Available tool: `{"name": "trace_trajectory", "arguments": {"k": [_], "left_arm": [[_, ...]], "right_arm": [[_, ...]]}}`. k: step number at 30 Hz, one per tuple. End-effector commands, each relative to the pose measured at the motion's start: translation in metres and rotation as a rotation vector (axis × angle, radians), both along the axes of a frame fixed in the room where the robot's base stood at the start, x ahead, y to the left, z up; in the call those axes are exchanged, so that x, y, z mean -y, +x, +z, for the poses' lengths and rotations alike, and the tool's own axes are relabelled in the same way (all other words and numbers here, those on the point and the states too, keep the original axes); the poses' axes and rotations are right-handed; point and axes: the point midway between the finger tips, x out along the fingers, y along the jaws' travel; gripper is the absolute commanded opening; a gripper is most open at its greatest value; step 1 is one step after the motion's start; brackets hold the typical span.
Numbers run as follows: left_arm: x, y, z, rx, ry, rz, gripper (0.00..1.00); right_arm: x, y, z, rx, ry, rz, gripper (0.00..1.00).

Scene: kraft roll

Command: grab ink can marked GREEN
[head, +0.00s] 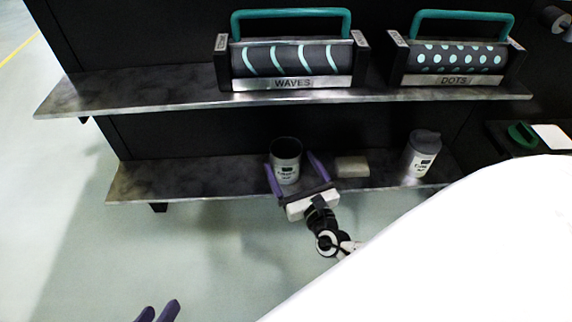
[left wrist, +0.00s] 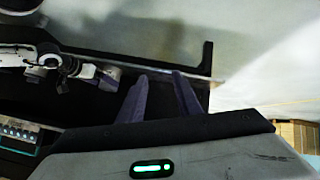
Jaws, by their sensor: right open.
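A white ink can (head: 286,163) with a dark top and a black-and-white label stands on the lower shelf. The label is too small to read. A second can (head: 420,156) with a grey lid stands further right on that shelf; its label is also unreadable. My right gripper (head: 292,163) is open, its purple fingers on either side of the first can. I cannot tell if they touch it. My left gripper (head: 157,311) is at the bottom left of the head view, away from the shelves. In the left wrist view its fingers (left wrist: 161,76) are apart and empty.
A beige block (head: 351,166) lies between the cans on the lower shelf (head: 190,180). The upper shelf (head: 130,92) holds the WAVES roller (head: 290,62) and the DOTS roller (head: 454,58), both with teal handles. The lower shelf's left end is clear.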

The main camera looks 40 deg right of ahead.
Motion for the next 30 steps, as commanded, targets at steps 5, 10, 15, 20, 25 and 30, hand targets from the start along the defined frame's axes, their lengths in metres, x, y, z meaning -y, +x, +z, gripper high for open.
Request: {"name": "trace_trajectory", "arguments": {"k": [5,10,15,20,25,30], "left_arm": [[0.004,0.001,0.003,0.021,-0.027,0.000,0.31],[0.007,0.002,0.009,0.037,-0.053,0.000,0.31],[0.007,0.003,0.014,0.046,-0.059,0.001,0.31],[0.007,0.003,0.014,0.046,-0.059,0.001,0.31],[0.007,0.002,0.013,0.045,-0.059,-0.001,0.31],[0.008,0.002,0.013,0.042,-0.058,-0.001,0.31]], "right_arm": [[0.008,0.025,0.000,0.004,0.002,-0.002,0.89],[0.013,0.044,0.001,0.002,0.001,-0.002,0.89],[0.014,0.048,0.002,0.000,0.002,0.000,0.89],[0.014,0.048,0.002,0.000,0.002,0.000,0.82],[0.014,0.048,0.002,0.000,0.002,-0.001,0.53],[0.014,0.048,0.003,0.003,0.001,-0.001,0.39]]}}
